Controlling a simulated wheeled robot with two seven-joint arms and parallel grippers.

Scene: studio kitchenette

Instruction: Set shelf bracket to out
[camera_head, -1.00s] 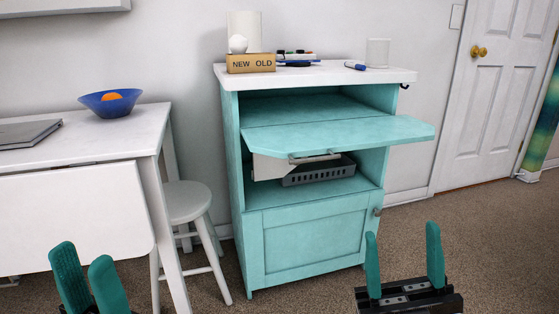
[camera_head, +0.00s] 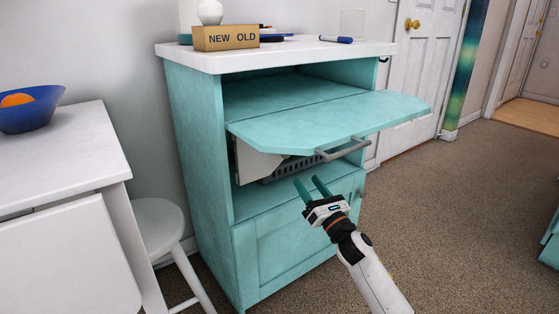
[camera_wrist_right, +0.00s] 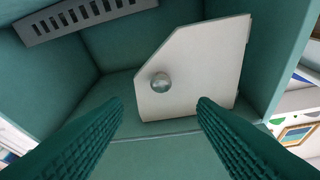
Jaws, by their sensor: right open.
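The shelf bracket seems to be the off-white plate (camera_head: 254,162) under the raised teal flap (camera_head: 325,122) of the cabinet, at the left of the opening. In the right wrist view the plate (camera_wrist_right: 205,70) has cut corners and a round knob (camera_wrist_right: 161,82). My right gripper (camera_head: 308,184) is open and empty, below the flap and in front of the opening, to the right of the plate. In the wrist view its fingers (camera_wrist_right: 160,105) point towards the plate, apart from it. The flap hides the plate's upper part in the head view. My left gripper is out of view.
A grey slotted basket (camera_head: 290,167) sits in the opening, beside the plate. A grey bar handle (camera_head: 343,149) is on the flap's front edge. A NEW OLD box (camera_head: 226,38) stands on the white top. A stool (camera_head: 160,228) and white table (camera_head: 62,155) are left.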

